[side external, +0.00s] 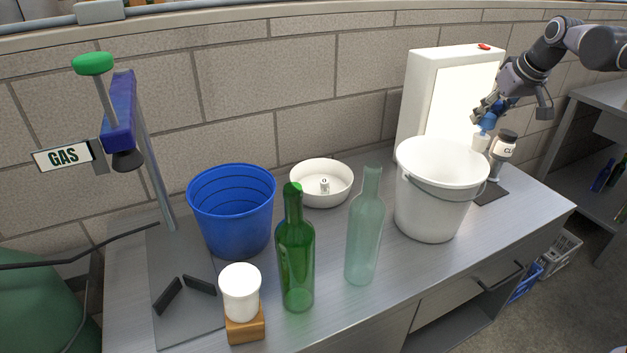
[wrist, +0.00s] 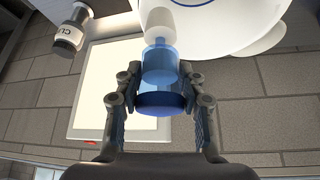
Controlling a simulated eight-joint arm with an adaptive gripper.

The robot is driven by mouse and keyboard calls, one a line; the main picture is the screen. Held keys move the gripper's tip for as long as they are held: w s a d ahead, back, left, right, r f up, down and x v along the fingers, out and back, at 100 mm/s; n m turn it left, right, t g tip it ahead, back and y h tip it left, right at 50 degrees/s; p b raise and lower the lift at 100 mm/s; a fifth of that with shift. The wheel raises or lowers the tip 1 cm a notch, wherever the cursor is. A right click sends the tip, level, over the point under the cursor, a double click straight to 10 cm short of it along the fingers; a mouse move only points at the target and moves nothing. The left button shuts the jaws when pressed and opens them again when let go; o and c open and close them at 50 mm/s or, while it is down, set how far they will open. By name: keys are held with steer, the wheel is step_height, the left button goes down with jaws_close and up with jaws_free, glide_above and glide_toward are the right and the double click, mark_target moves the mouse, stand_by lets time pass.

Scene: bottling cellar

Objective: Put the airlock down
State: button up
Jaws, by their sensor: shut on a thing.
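The airlock (side external: 488,122) is a small, see-through blue cylinder with a white lower part. My gripper (side external: 489,113) holds it upright at the right end of the bench, behind the white bucket (side external: 432,212). In the wrist view, the fingers of my gripper (wrist: 158,88) are shut on the sides of the blue airlock (wrist: 159,68). Its white end points away from my palm and overlaps the white bucket (wrist: 235,25) in the picture. The airlock appears raised above the bench. The bucket hides the bench below it, so I cannot tell the exact height.
A lit white panel (side external: 462,95) stands behind the airlock. A dark-lidded jar (side external: 504,148) is close on the right, near a dark pad (side external: 491,194). A green bottle (side external: 296,260), clear bottle (side external: 364,235), blue bucket (side external: 232,218) and white dish (side external: 310,197) stand further left.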

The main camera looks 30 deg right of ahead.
steer(key=s+d+m+h, duration=0.2)
steer(key=s+d+m, duration=0.3)
steer(key=s+d, duration=1.05)
step_height(320, 180, down, 10)
steer(key=s+a+f, duration=0.1)
steer(key=shift+n+g, duration=0.3)
steer(key=shift+g, duration=0.1)
steer(key=shift+w+a+f, duration=0.95)
steer(key=shift+w+f, duration=0.75)
steer(key=shift+f, duration=0.25)
steer(key=shift+w+a+f, duration=0.95)
steer(key=shift+w+f, duration=0.8)
steer(key=shift+f, duration=0.2)
steer(key=shift+w+a+f, duration=0.95)
steer(key=shift+w+f, duration=0.75)
steer(key=shift+f, duration=0.25)
steer(key=shift+f, duration=0.1)
steer(key=o, duration=1.2)
